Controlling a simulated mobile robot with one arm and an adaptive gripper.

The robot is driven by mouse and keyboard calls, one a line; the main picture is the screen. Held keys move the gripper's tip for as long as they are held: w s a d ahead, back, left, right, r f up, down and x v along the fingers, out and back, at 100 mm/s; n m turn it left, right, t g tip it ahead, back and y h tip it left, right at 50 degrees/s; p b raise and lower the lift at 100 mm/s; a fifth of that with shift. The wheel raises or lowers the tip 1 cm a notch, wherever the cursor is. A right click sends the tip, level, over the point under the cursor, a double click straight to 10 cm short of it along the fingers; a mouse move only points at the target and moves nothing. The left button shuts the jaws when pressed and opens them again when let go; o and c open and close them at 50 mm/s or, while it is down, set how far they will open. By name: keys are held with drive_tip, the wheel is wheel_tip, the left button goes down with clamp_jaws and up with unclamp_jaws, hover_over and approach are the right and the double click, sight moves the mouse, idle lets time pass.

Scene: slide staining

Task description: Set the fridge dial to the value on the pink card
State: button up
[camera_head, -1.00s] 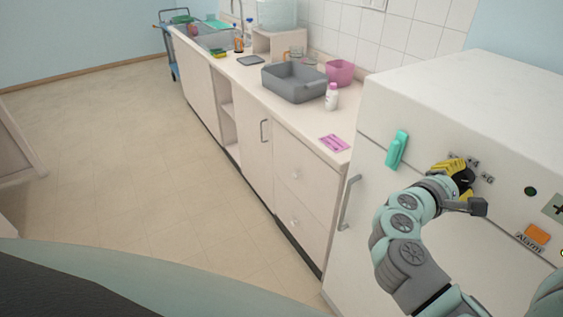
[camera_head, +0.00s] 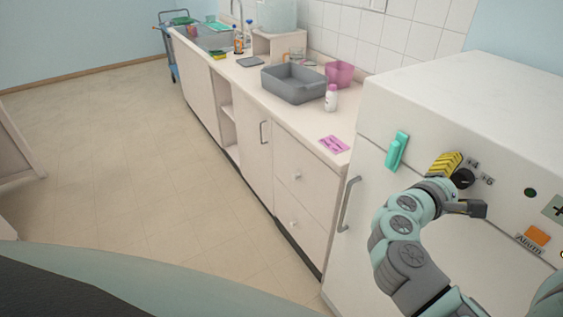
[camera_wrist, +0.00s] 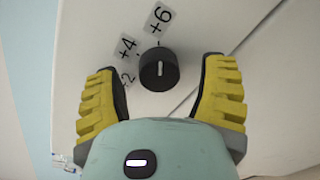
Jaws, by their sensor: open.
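The black fridge dial (camera_wrist: 159,72) shows between my fingers in the wrist view, with +2 (camera_wrist: 127,78), +4 (camera_wrist: 127,47) and +6 (camera_wrist: 160,18) labels around it. Its short white mark runs up and down in that picture, roughly in line with +6. In the head view the dial (camera_head: 463,178) is on the white fridge front (camera_head: 375,175). My gripper (camera_head: 457,187) is open around the dial, with visible gaps on both sides in the wrist view. The pink card (camera_head: 334,144) lies on the counter near the fridge; its value is too small to read.
A green handle (camera_head: 397,151) is left of the dial; an orange Alarm button (camera_head: 537,236) and dark green round spot (camera_head: 530,192) are right. The counter holds a grey basin (camera_head: 293,84), white bottle (camera_head: 331,98) and pink container (camera_head: 340,73). The floor is clear.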

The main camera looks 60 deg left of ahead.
drive_tip(key=s+a, duration=0.1)
drive_tip(key=s, duration=1.1)
drive_tip(key=shift+r, duration=0.3)
